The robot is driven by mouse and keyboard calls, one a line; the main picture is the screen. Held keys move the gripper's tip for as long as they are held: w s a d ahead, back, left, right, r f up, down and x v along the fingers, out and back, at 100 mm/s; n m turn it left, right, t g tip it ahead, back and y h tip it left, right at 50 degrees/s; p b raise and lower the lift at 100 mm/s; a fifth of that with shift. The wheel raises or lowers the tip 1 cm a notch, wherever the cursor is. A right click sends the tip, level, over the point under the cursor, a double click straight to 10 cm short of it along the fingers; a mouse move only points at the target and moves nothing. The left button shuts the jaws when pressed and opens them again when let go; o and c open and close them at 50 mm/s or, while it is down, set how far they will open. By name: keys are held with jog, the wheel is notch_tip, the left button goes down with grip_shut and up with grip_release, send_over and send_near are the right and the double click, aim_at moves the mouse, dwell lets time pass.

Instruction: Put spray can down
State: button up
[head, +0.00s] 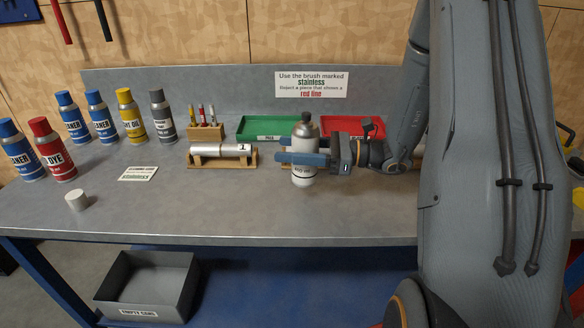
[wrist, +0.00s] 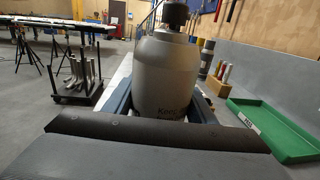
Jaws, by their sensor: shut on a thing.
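The spray can (head: 304,176) is upright, pale silver-white with a dark nozzle on top. My gripper (head: 282,149) reaches in from the right, with its blue fingers shut around the can's middle. In the wrist view the can (wrist: 168,70) stands between the two fingers (wrist: 163,105), its lower part hidden by the gripper body. The can is over the grey workbench (head: 230,215), in front of the trays. I cannot tell whether its base touches the bench top.
Several coloured cans (head: 132,117) stand at the left, with a white cap (head: 76,200) and a label card (head: 138,173) near them. A wooden cradle (head: 222,163) holds a metal cylinder. Green (head: 267,136) and red (head: 340,124) trays lie behind. An empty-cans bin (head: 180,290) is below. The bench's front middle is clear.

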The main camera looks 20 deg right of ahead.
jog(key=shift+f+p, duration=0.45)
jog(key=shift+f, duration=2.1)
jog(key=shift+f, duration=0.1)
jog(key=o, duration=1.4)
jog(key=shift+c, duration=0.2)
jog(key=shift+s+d, duration=0.1)
jog(key=shift+d, duration=0.1)
jog(key=b+v, duration=0.3)
jog(key=v, duration=0.8)
jog(key=shift+s+d+b, duration=0.15)
jog(key=shift+d+b, duration=0.1)
jog(key=shift+b, duration=0.1)
